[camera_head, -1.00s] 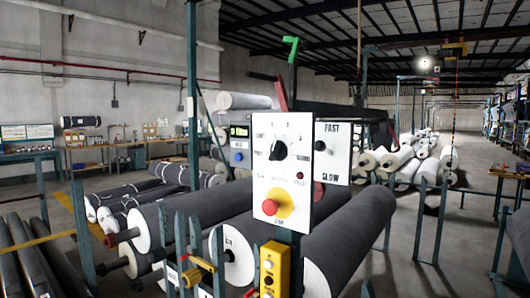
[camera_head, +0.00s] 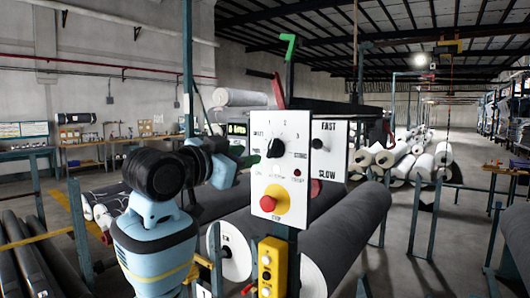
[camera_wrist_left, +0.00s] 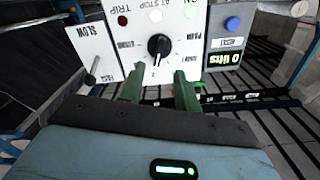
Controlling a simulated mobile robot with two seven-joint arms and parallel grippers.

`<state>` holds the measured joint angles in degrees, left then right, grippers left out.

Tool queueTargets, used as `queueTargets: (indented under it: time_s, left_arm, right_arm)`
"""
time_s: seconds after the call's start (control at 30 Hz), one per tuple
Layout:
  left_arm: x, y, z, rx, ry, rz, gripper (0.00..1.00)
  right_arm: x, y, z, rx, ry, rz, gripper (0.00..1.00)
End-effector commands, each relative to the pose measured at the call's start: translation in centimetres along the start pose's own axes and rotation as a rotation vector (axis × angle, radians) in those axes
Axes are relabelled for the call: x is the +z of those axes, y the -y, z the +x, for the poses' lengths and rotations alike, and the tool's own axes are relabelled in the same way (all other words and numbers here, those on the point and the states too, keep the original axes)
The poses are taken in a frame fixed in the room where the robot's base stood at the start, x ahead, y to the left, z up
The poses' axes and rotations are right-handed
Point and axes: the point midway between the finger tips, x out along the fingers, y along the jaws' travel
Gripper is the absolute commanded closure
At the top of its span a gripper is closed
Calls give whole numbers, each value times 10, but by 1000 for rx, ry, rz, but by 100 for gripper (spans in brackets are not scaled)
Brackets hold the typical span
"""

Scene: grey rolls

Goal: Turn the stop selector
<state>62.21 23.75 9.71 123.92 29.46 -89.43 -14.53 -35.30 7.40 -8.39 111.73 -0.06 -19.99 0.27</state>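The stop selector, a black round knob (camera_head: 275,148) with a printed dial, sits on the upper part of a white control panel (camera_head: 268,202). Its knob (camera_wrist_left: 159,47) also shows in the left wrist view, where the panel appears upside down; a pale mark on it points toward my fingers. My left gripper (camera_head: 247,161) has come in from the left and is just left of the knob in the head view. In the left wrist view my left gripper (camera_wrist_left: 158,88) has two green fingers apart, with nothing between the tips; the knob lies beyond them. My right gripper is in neither view.
A red button on a yellow plate (camera_head: 268,203) is below the knob. A yellow button box (camera_head: 272,268) hangs lower. A smaller FAST/SLOW panel (camera_head: 329,150) is at the right. Large grey rolls (camera_head: 350,235) lie behind on stands.

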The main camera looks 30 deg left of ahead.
Motion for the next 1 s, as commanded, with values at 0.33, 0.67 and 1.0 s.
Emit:
queueTargets:
  time_s: [0.33,0.67,1.0]
  left_arm:
    - [0,-1,38,4,2,-5,67]
    - [0,0,74,0,1,-2,67]
    - [1,-1,78,0,1,-1,67]
  right_arm:
    - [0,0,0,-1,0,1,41]
    - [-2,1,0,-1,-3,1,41]
    - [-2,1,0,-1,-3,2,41]
